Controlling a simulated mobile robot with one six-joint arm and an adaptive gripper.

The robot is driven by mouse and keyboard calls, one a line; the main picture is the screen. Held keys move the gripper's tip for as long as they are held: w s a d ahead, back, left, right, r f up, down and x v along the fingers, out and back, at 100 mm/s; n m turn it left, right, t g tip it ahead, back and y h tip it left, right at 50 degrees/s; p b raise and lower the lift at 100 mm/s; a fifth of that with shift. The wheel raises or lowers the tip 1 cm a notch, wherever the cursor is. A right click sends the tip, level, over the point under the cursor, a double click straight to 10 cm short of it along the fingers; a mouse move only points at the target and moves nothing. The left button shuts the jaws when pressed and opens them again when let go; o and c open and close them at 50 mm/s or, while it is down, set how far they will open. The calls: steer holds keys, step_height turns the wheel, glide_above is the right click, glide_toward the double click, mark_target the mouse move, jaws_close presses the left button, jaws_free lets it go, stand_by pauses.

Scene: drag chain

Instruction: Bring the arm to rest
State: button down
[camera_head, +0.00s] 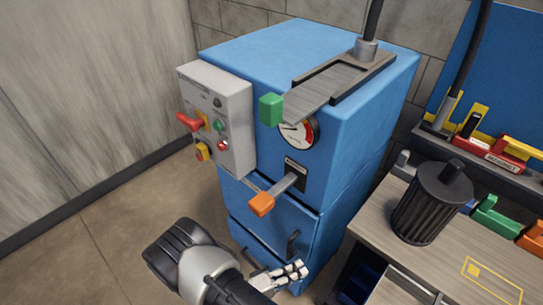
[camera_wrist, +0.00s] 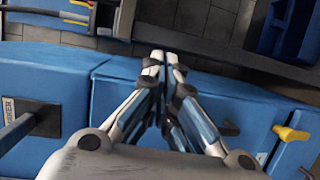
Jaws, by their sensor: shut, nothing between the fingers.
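My dark and grey arm comes up from the bottom edge of the head view. I cannot tell whether the fingers touch the cabinet.
The cabinet front carries a grey control box (camera_head: 226,120) with a red switch (camera_head: 188,122), an orange-tipped lever (camera_head: 262,204) and a gauge (camera_head: 298,133). A green-ended slide (camera_head: 271,108) juts from its top. A workbench with a black ribbed cylinder (camera_head: 430,205) stands right. The floor at left is clear.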

steer(key=d+r+m+g+y, duration=0.2)
steer(key=r+g, duration=0.1)
steer(key=r, duration=0.4)
steer(key=s+d+r+m+g+y, duration=0.1)
steer(key=r+m+g+y, duration=0.15)
steer(key=r, duration=0.55)
steer(key=d+r+m+g+y, duration=0.1)
steer(key=d+r+g, duration=0.1)
steer(key=r+g, duration=0.35)
steer(key=s+r+t+y, duration=0.4)
steer(key=s+r, duration=0.1)
steer(key=r, duration=0.3)
steer(key=s+d+r+t+y, duration=0.1)
steer(key=s+r+t+y, duration=0.3)
steer(key=r, duration=0.5)
steer(key=shift+s+d+r+y, duration=0.15)
steer(key=shift+s+r+y, duration=0.1)
steer(key=shift+s+y, duration=0.5)
steer(key=shift+s+m, duration=0.1)
steer(key=shift+m, duration=0.15)
